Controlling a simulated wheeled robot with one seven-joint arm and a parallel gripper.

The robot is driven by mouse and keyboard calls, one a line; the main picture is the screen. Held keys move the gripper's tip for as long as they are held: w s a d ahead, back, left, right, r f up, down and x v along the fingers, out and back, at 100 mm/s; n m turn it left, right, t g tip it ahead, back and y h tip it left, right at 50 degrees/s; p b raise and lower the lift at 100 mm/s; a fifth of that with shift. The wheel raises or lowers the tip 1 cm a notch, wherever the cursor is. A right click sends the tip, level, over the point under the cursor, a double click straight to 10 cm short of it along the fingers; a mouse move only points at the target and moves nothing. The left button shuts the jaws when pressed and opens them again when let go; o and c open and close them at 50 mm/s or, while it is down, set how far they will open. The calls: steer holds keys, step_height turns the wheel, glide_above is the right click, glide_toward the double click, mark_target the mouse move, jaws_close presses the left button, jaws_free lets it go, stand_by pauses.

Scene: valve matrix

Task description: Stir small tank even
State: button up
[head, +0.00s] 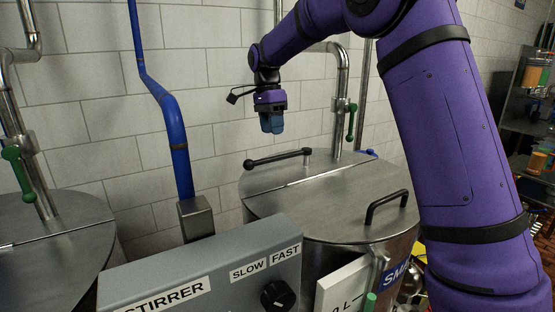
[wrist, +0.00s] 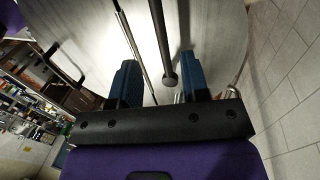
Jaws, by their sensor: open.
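The small tank (head: 325,205) stands right of centre in the head view, with a steel lid and a partly hidden blue sign reading "SMA". A black lever with a ball end (head: 278,158) lies across the back of the lid; the ball (wrist: 170,80) shows between my fingers in the wrist view. My gripper (head: 272,124) is open and empty, pointing down above the lid and apart from the lever. A grey stirrer box (head: 215,275) stands in front, with a black knob (head: 277,296) below the labels "SLOW" and "FAST".
A black handle (head: 387,206) rises from the lid's right side. A steel pipe with a green valve handle (head: 351,122) stands behind the tank. Another tank (head: 55,235) and a green-handled pipe are at left. A blue pipe (head: 178,140) runs down the tiled wall.

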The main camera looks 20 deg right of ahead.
mark_target(279, 158)
steer(key=f, duration=0.3)
steer(key=s+f, duration=0.1)
steer(key=f, duration=0.3)
steer(key=shift+s+d+f, duration=0.15)
steer(key=shift+s, duration=0.05)
jaws_close()
